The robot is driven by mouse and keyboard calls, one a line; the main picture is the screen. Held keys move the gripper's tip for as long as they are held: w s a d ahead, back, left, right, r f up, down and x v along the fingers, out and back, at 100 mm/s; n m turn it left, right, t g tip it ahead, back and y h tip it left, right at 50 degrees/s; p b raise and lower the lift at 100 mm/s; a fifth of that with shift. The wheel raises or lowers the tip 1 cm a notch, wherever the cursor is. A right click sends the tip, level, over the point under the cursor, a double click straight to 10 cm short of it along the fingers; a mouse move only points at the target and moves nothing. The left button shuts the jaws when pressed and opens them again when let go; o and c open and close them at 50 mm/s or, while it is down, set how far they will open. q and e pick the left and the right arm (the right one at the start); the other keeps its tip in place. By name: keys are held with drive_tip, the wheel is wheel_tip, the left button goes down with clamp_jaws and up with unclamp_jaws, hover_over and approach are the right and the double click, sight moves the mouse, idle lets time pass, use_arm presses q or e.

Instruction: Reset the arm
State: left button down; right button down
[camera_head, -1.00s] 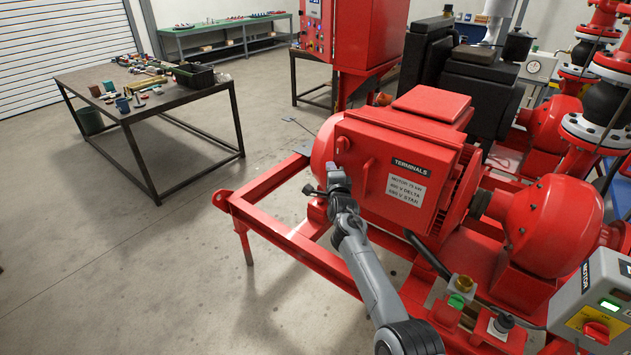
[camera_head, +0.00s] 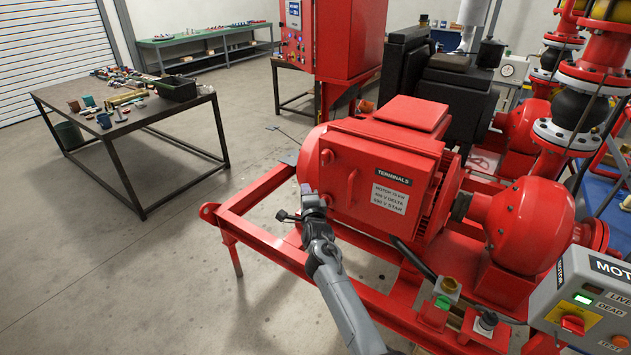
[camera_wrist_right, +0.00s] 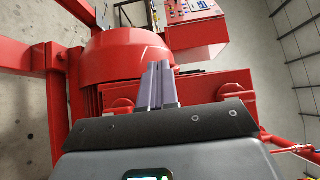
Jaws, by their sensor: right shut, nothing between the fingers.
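My right arm reaches up from the bottom of the head view. Its gripper (camera_head: 308,194) is near the left front of the red motor terminal box (camera_head: 375,185), above the red skid frame (camera_head: 265,233). In the right wrist view the two fingers (camera_wrist_right: 159,84) are together with nothing between them, in front of the red motor's rounded end (camera_wrist_right: 122,52). Whether the gripper touches the box cannot be told. My left gripper does not show.
A grey control box (camera_head: 580,306) with a red switch and green light stands at lower right. A work table (camera_head: 150,125) with a black bin and small parts is at left. A red cabinet (camera_head: 345,40) stands behind the motor. Floor between table and skid is clear.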

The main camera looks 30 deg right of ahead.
drive_tip(key=s+a, duration=0.3)
drive_tip(key=a, duration=0.4)
drive_tip(key=s+d+f+n+g, duration=0.1)
drive_tip(key=s+f, duration=0.3)
drive_tip(key=f, duration=0.4)
drive_tip(key=s+d+f+g, duration=0.1)
drive_tip(key=s+f, duration=0.3)
drive_tip(key=f, duration=0.4)
drive_tip(key=s+d+f+n+g+y, duration=0.1)
drive_tip(key=s+d+f+n+y, duration=0.15)
drive_tip(key=s+f, duration=0.8)
drive_tip(key=s+a+r+n+g+y, duration=0.1)
drive_tip(key=s+a+n+g, duration=0.2)
drive_tip(key=s, duration=0.4)
drive_tip(key=s+a+r+n+y, duration=0.1)
drive_tip(key=s+a+n+y, duration=0.1)
drive_tip(key=s+a+n, duration=0.45)
drive_tip(key=s+r+n+g+y, duration=0.1)
drive_tip(key=s+n+g, duration=0.1)
drive_tip(key=s, duration=0.7)
drive_tip(key=s+a+r+n+g, duration=0.5)
drive_tip(key=s+r+n, duration=0.3)
drive_tip(key=s+n, duration=0.1)
wheel_tip(320, 180, up, 30)
drive_tip(key=p, duration=3)
drive_tip(key=shift+s+d+f, duration=0.2)
drive_tip(key=shift+s+f, duration=0.05)
drive_tip(key=shift+s, duration=0.05)
